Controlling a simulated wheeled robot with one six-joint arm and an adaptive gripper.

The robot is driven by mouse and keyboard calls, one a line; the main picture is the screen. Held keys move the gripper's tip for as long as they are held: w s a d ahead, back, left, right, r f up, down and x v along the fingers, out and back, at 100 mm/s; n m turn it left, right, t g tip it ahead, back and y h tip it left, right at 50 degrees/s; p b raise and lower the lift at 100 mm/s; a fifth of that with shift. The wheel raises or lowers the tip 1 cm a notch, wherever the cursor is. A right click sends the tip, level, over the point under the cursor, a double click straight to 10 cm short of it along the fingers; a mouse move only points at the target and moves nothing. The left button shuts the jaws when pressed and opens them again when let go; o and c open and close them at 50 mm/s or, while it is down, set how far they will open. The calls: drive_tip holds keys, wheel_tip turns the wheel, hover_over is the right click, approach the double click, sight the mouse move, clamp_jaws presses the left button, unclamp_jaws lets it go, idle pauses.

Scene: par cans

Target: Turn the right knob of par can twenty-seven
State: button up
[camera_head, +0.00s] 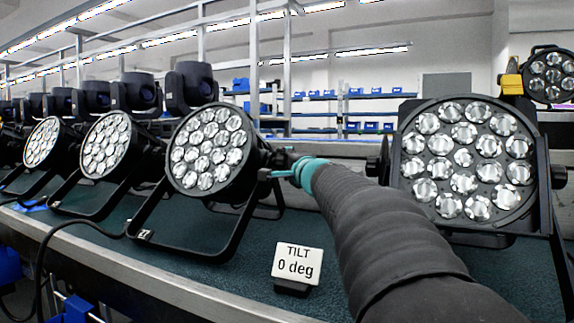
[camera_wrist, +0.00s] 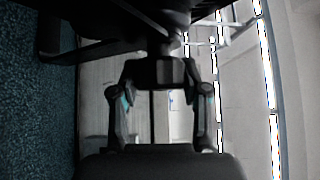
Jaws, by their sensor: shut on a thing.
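The par can (camera_head: 210,150) with a round face of several clear lenses stands in the middle of the bench, on a black yoke (camera_head: 228,240) with a small label at its lower left that is too small to read surely. My gripper (camera_head: 277,170) is at the right side of this par can, shut on its right knob. In the wrist view my gripper (camera_wrist: 160,74) has a finger on each side of the dark knob (camera_wrist: 159,73). In the head view the knob is mostly hidden by my gripper. A white sign (camera_head: 297,264) in front reads "TILT 0 deg".
Another par can (camera_head: 468,160) stands close on the right of my arm. More par cans (camera_head: 107,145) stand in a row to the left, with dark moving heads (camera_head: 190,85) behind. A black cable (camera_head: 75,226) runs along the bench's front edge. Shelves with blue bins lie behind.

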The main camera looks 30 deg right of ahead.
drive_tip(key=shift+a+f+n+t+y, duration=0.15)
drive_tip(key=shift+n+t+y, duration=0.15)
drive_tip(key=shift+n+t, duration=0.9)
drive_tip(key=shift+n+t+y, duration=1)
drive_tip(key=shift+n+y, duration=0.2)
drive_tip(key=shift+n, duration=1)
drive_tip(key=o, duration=1.2)
drive_tip(key=shift+a, duration=0.15)
drive_tip(key=shift+c, duration=0.2)
drive_tip(key=shift+r, duration=0.2)
drive_tip(key=shift+d, duration=0.2)
wheel_tip(320, 180, up, 10)
